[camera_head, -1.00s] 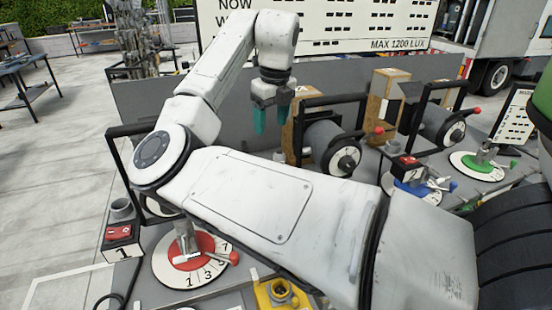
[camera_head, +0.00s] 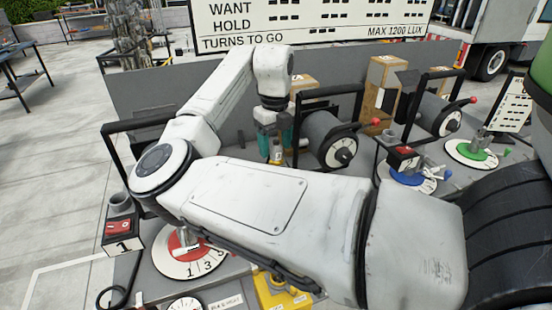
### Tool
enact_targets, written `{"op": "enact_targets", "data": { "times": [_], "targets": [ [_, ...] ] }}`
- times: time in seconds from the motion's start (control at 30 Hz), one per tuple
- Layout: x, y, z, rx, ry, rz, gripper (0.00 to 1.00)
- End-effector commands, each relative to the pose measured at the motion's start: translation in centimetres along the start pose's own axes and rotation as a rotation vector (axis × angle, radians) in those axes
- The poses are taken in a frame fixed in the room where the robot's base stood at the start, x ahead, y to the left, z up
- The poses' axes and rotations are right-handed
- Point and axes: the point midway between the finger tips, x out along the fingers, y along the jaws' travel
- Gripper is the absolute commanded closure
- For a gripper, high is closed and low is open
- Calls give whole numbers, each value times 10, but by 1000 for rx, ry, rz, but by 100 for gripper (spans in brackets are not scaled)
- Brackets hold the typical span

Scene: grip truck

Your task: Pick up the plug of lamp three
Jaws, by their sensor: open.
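My gripper (camera_head: 274,138), with teal fingers, points down behind my forearm. Its fingers are open. A small pale and yellow thing (camera_head: 277,156) shows at the fingertips; I cannot tell whether it is a plug or whether the fingers touch it. A dark grey drum-shaped lamp (camera_head: 322,130) in a black frame stands just right of the gripper. A second such lamp (camera_head: 425,112) stands farther right. I cannot read which is lamp three, and no plug is clearly recognisable. My arm hides much of the bench.
A red-switch box marked 1 (camera_head: 121,231) and a red dial (camera_head: 190,255) sit at the left. A yellow fitting (camera_head: 284,295) is at the front. Blue (camera_head: 409,179) and green (camera_head: 476,154) dials are at the right.

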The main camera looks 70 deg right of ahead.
Motion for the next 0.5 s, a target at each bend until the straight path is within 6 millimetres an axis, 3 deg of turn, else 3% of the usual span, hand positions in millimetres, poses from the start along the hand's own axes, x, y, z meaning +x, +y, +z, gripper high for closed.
{"op": "enact_targets", "data": {
  "times": [0.13, 0.37, 0.5],
  "targets": [
    [13, 0, 0, -1, 0, 0, 35],
    [16, 0, 0, 0, -1, 0, 35],
    [16, 0, 0, 0, -1, 0, 46]
  ]
}}
